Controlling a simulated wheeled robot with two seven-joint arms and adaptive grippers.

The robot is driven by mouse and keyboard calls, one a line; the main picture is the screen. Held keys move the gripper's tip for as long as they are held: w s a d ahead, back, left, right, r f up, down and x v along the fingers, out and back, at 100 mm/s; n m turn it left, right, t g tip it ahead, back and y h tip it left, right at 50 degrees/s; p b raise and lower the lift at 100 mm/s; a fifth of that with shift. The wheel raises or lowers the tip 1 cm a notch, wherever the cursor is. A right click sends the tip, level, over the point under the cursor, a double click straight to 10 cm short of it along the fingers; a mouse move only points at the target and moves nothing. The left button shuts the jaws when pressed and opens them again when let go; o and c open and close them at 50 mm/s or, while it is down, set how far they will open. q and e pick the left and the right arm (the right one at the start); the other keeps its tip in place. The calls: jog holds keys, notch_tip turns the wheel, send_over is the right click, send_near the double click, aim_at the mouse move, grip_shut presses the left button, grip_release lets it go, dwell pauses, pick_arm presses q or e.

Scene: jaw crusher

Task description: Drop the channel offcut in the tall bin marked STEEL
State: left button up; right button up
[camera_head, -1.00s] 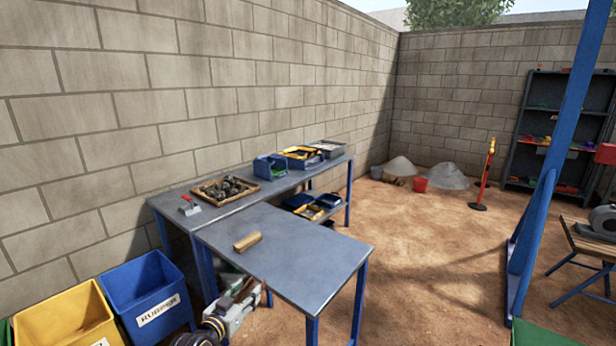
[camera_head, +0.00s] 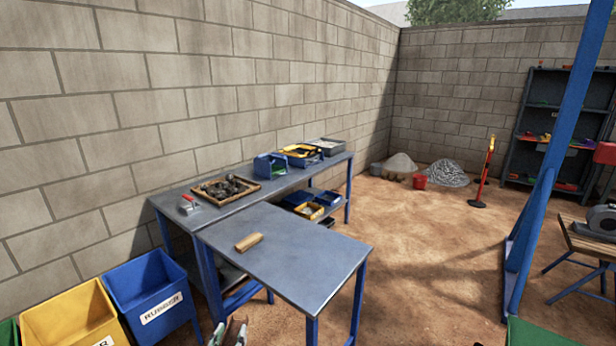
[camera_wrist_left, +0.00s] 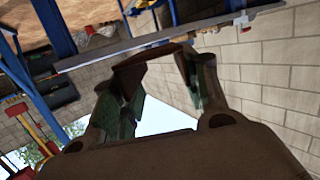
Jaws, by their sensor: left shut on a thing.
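My left gripper (camera_head: 228,334) shows only by its fingertips at the bottom edge of the head view, in front of the small table. It also shows in the left wrist view (camera_wrist_left: 155,68), its fingers shut on a dark brown piece (camera_wrist_left: 150,57), which I take to be the channel offcut. The piece is in shade and its shape is hard to make out. A bin with the word STEEL cannot be read in any view. The blue bin (camera_head: 147,283) at the lower left is marked RUBBER. My right gripper is not in view.
A yellow bin (camera_head: 75,315) stands left of the blue one, its label cut off. The small table (camera_head: 290,270) carries a wooden block (camera_head: 249,242). Behind it a long bench (camera_head: 285,181) holds trays along the wall. A blue post (camera_head: 545,170) stands at right; open ground lies between.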

pick_arm(q)
jog(key=shift+s+a+n+y, duration=0.2)
jog(key=shift+s+a, duration=0.1)
jog(key=shift+s, duration=0.45)
jog(key=shift+s+a+n+y, duration=0.1)
jog(key=shift+s+a+y, duration=0.15)
jog(key=shift+s, duration=0.5)
jog(key=shift+r, duration=0.1)
jog(key=d+r+m+g+h, duration=0.1)
jog(key=d+r+m+h, duration=0.3)
jog(key=d+r, duration=0.3)
jog(key=s+d+r+m+g+h, duration=0.1)
jog(key=d+r+m+h, duration=0.3)
jog(key=r, duration=1)
jog(key=shift+d+r+g+h, duration=0.25)
jog(key=shift+d+g+h, duration=0.75)
jog(key=shift+d, duration=0.95)
